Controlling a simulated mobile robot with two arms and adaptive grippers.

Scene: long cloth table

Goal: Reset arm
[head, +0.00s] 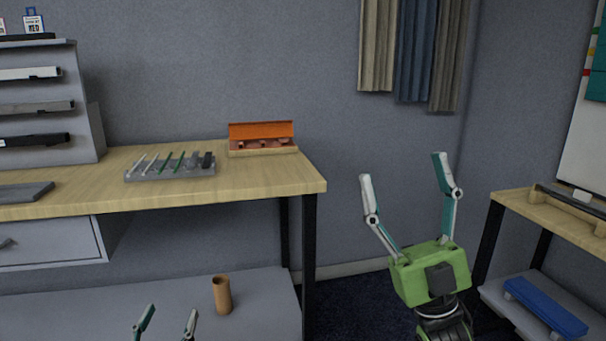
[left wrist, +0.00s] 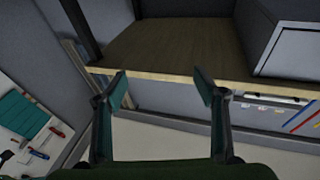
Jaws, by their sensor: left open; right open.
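My right gripper (head: 405,168) is large in the head view, right of the wooden table (head: 270,180). Its fingers point up and stand wide apart, with nothing between them. My left gripper (head: 166,318) shows only its fingertips at the bottom edge of the head view, in front of the table's lower shelf. In the left wrist view my left gripper (left wrist: 165,82) is open and empty, with a wooden surface beyond its fingertips.
A grey rack (head: 170,167) with pens and an orange open box (head: 262,137) stand on the table. A brown cylinder (head: 222,294) stands upright on the lower shelf (head: 265,315). A second wooden table (head: 545,212) is at the right. Floor shows between the tables.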

